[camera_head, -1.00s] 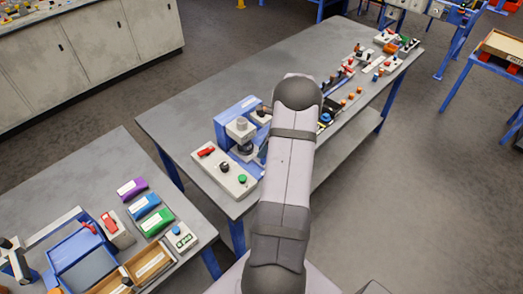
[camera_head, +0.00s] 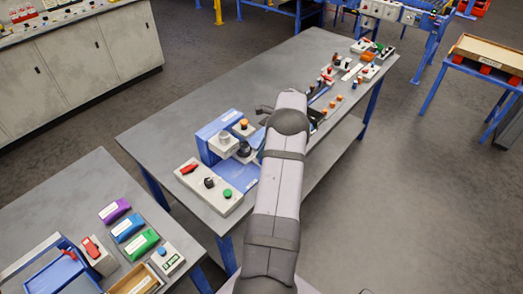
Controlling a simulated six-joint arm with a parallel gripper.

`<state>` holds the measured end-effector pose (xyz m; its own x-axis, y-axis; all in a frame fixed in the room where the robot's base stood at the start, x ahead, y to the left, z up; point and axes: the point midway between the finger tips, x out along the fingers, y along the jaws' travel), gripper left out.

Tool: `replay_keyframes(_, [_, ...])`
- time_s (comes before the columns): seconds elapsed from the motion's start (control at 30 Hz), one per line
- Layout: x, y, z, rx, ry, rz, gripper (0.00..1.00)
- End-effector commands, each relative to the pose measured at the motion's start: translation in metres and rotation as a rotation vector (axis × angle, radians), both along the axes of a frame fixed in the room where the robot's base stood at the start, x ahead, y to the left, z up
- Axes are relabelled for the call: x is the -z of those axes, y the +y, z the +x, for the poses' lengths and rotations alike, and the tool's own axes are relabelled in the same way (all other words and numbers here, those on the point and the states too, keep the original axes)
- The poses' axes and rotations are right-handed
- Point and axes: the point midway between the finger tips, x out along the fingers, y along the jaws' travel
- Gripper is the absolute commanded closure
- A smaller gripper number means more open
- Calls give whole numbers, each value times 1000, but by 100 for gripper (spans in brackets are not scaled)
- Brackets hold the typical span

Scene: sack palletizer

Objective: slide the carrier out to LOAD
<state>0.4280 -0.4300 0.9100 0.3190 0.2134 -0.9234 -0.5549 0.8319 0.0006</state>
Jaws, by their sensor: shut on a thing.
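My arm reaches up the picture and over the long grey bench. A small dark part at its far end, which looks like part of my gripper (camera_head: 264,109), pokes out left of the arm. Its fingertips are hidden or too small to make out, so I cannot see what lies between them. Just left of it stands a blue station (camera_head: 208,134) with a grey cylinder (camera_head: 225,141), an orange-topped knob (camera_head: 243,123) and a flat blue plate (camera_head: 238,174) in front. I cannot tell which part is the carrier, and no LOAD mark is readable.
A control panel (camera_head: 208,185) with red, black and green controls sits at the bench's near edge. Small devices (camera_head: 368,52) line the far right end. A second bench (camera_head: 65,194) at lower left holds purple, blue and green sacks. The bench's back left is clear.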

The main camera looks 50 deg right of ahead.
Motion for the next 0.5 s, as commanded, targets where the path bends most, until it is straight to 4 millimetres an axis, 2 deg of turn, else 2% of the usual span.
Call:
replay_keyframes(0.03, [-2, -1, 1, 2, -2, -3, 76])
replay_keyframes(0.1, [-2, -1, 1, 1, -2, -2, 64])
replay_keyframes(0.5, [-5, -2, -1, 1, -1, -3, 64])
